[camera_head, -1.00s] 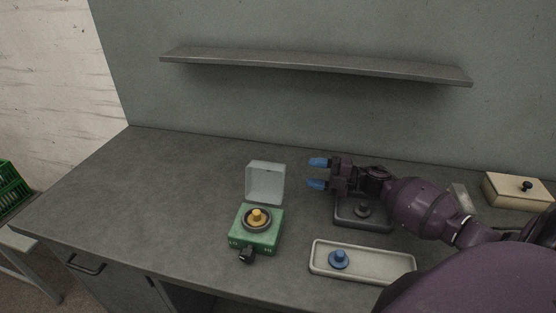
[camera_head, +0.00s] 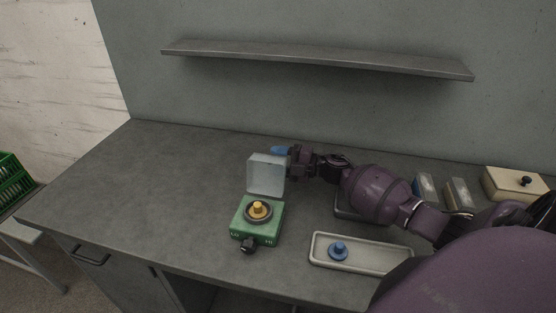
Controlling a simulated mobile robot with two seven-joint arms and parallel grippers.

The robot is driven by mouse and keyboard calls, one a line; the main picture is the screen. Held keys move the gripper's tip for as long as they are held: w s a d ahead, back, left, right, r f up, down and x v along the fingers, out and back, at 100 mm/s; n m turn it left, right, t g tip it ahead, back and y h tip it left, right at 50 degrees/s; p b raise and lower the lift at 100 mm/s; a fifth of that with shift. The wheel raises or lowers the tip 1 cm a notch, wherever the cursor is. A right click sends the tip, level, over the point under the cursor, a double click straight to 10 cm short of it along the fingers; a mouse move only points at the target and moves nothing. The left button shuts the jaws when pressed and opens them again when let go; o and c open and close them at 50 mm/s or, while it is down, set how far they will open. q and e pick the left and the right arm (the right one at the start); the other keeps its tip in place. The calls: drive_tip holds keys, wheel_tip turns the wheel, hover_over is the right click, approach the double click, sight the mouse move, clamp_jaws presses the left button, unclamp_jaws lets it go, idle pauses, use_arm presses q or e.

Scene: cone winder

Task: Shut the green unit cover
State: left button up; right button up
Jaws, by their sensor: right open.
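The green unit (camera_head: 243,228) stands on the workbench, with a yellow piece (camera_head: 259,208) in a dark ring on its top and a black knob (camera_head: 248,246) on its front. Its pale translucent cover (camera_head: 266,176) stands upright, open, along the unit's back edge. My right gripper (camera_head: 281,150) is at the cover's upper right corner, with its blue fingertips partly hidden behind the cover's top edge. It is open; I cannot tell whether it touches the cover. My left gripper is not in view.
A pale tray (camera_head: 385,259) with a blue knobbed piece (camera_head: 338,251) lies right of the unit. A grey tray (camera_head: 343,208) is mostly hidden under my right arm. A cream box (camera_head: 516,186) sits at far right. A shelf (camera_head: 310,60) hangs above. The bench left of the unit is clear.

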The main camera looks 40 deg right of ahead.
drive_tip(key=shift+c, duration=0.2)
clamp_jaws()
drive_tip(key=shift+r, duration=0.1)
